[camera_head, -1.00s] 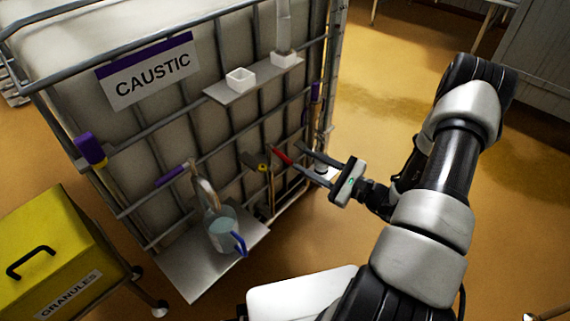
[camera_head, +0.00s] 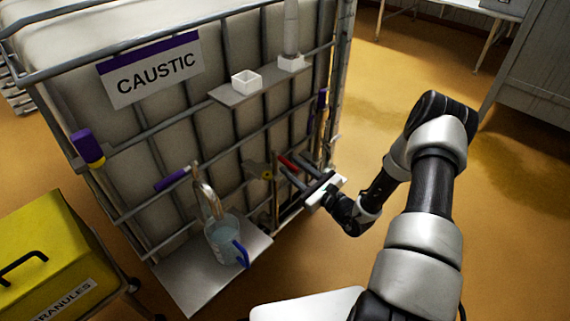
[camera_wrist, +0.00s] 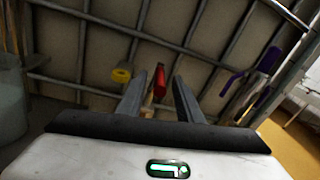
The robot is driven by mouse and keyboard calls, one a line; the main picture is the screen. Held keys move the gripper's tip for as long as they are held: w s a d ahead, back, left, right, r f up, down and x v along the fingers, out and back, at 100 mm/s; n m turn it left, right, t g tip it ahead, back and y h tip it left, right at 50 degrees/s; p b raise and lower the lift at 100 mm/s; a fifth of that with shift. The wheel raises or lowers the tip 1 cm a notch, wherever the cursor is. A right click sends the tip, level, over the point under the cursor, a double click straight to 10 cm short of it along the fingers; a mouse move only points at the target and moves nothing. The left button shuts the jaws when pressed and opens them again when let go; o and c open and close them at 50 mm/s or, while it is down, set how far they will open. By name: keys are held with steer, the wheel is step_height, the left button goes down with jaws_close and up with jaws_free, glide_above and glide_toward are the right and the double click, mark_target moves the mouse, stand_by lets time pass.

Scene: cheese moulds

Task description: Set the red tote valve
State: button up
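The red valve handle (camera_head: 287,163) is on the front of the caustic tote (camera_head: 197,130), low and right of the middle. In the wrist view the red handle (camera_wrist: 159,77) stands upright between the far ends of my two fingers, closer to the left one. My gripper (camera_head: 287,177) is open and reaches toward the tote from the right; it also shows in the wrist view (camera_wrist: 157,84). I see gaps on both sides of the handle, so the fingers do not appear shut on it. The lower part of the valve is hidden.
A yellow-and-black part (camera_wrist: 121,75) is left of the fingers. A clear jug with a blue handle (camera_head: 226,242) stands on the metal shelf (camera_head: 188,281). A purple-handled tool (camera_wrist: 265,60) hangs at right. A yellow granules bin (camera_head: 38,255) is at left.

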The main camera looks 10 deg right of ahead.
mark_target(285, 159)
steer(key=shift+x, duration=2.1)
jaws_close()
